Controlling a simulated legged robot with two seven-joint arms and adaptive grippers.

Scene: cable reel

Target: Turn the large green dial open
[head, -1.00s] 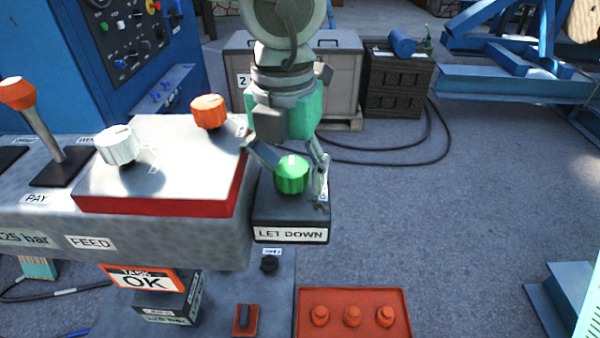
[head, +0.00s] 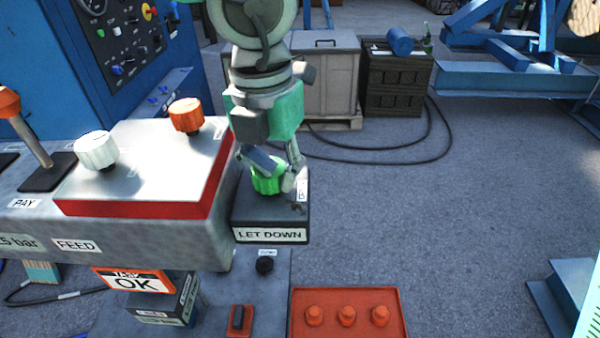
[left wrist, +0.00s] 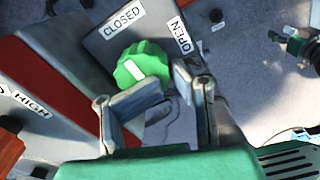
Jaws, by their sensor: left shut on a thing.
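The green dial (head: 266,184) sits on a dark box marked LET DOWN (head: 270,235). My left gripper (head: 272,170) comes down over it from above, with its fingers closed on the dial. In the left wrist view the dial (left wrist: 143,62) shows a white mark on its face, beside the two fingers (left wrist: 166,88). The labels CLOSED (left wrist: 122,24) and OPEN (left wrist: 181,37) stand beyond the dial. The fingers hide part of the dial. My right gripper is not in view.
Left of the dial, a red-edged panel (head: 140,208) carries a white knob (head: 96,150) and an orange knob (head: 186,116). An orange-topped lever stands farther left. A red tray (head: 347,328) with several red knobs lies below. Open floor is at the right.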

